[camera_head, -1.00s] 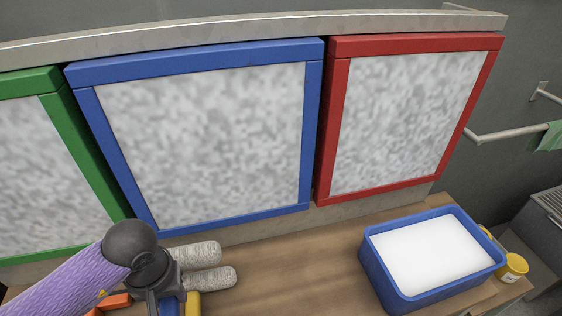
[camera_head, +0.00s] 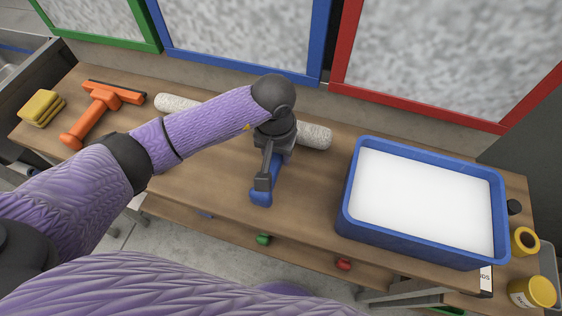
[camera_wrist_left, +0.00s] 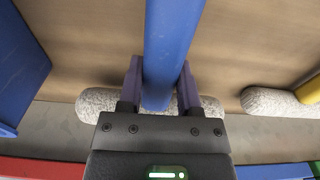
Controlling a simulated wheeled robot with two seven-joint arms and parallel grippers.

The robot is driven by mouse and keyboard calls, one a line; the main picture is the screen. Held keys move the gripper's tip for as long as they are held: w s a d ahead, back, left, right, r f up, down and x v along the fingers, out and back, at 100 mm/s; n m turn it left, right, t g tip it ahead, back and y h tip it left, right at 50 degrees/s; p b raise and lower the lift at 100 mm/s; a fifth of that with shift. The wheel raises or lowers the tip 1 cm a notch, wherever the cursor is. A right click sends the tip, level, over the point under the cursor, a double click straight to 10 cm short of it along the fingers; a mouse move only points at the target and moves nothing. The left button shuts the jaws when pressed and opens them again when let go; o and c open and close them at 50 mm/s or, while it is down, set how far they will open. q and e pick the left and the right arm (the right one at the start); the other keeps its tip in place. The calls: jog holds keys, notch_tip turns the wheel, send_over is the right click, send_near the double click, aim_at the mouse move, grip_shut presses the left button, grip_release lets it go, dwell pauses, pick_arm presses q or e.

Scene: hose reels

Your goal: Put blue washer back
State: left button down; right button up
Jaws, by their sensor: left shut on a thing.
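The blue washer (camera_head: 263,192) is held in my left gripper (camera_head: 268,165) above the wooden bench, near its front edge. In the head view its blue handle end points toward me, and the rest is hidden by the gripper and wrist. In the left wrist view the blue washer (camera_wrist_left: 172,45) shows as a long bar between the two fingers of the left gripper (camera_wrist_left: 160,85), which are closed on its sides. I cannot tell whether it touches the bench. My right gripper is not in view.
Fluffy rollers (camera_head: 314,135) lie behind the gripper. A blue tub (camera_head: 420,245) with white contents stands right, beside yellow jars (camera_head: 533,292). An orange squeegee (camera_head: 104,100) and yellow sponges (camera_head: 41,108) lie left. Green (camera_head: 263,239) and red (camera_head: 343,264) items show below the bench edge. Framed panels stand behind.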

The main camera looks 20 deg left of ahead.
pick_arm(q)
notch_tip(320, 180, down, 2)
jog(key=shift+f, duration=0.35)
jog(key=shift+r, duration=0.1)
jog(key=shift+b, duration=0.35)
jog(key=shift+c, duration=1.4)
grip_release()
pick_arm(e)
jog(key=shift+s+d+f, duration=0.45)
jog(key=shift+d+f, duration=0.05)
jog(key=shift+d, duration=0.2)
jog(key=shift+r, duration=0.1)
